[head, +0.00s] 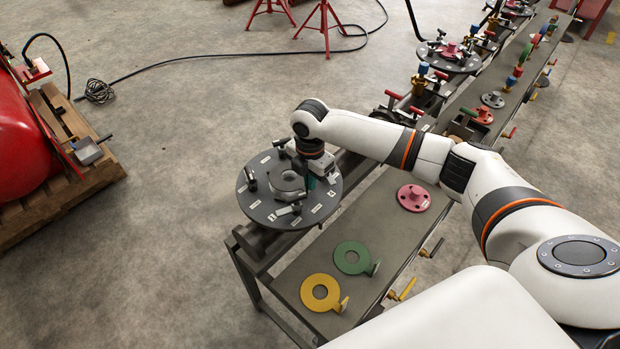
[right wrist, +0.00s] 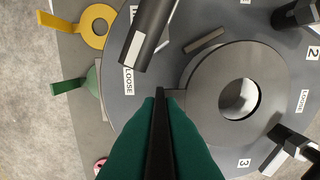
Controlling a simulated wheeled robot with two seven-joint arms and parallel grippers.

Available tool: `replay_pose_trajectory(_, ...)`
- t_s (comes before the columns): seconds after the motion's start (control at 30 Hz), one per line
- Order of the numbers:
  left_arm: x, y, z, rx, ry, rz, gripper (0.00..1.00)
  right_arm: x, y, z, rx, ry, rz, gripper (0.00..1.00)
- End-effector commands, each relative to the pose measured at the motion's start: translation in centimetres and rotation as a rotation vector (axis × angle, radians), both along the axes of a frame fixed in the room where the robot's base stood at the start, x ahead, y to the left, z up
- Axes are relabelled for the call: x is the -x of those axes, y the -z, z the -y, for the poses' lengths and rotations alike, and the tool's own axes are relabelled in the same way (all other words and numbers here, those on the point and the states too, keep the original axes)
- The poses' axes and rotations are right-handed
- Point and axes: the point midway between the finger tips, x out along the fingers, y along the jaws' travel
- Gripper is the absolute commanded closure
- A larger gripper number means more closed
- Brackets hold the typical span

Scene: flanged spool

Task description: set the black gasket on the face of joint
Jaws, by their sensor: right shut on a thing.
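The black gasket (right wrist: 208,98) shows in the right wrist view as a dark grey ring with a round hole and a tab on its left. My right gripper (right wrist: 160,98), with green fingers, is shut on the upright black tab. The ring is over the middle of the joint's round dark flange (right wrist: 133,100); I cannot tell whether it touches the face. In the head view my right gripper (head: 310,181) is at the right side of the central ring on the flange (head: 262,213). My left gripper is not in view.
Black clamps (right wrist: 148,32) marked LOOSE and numbers stand around the flange. A green gasket (head: 341,261), a yellow gasket (head: 309,285) and a pink flanged piece (head: 408,205) lie on the bench (head: 385,240). A red tank (head: 25,130) on a pallet stands at the left.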

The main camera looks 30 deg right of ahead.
Motion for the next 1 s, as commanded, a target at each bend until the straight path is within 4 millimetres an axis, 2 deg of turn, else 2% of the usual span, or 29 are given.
replay_pose_trajectory(0.6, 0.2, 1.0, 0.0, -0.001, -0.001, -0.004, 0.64, 0.0, 2.3, 0.0, -0.001, 0.0, 0.0, 1.0)
replay_pose_trajectory(0.9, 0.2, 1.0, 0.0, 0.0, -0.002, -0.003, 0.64, 0.0, 2.4, 0.0, -0.001, 0.0, 0.0, 1.0)
replay_pose_trajectory(1.0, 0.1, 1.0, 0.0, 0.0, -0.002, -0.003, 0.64, 0.0, 2.4, 0.0, -0.001, 0.0, 0.0, 0.81)
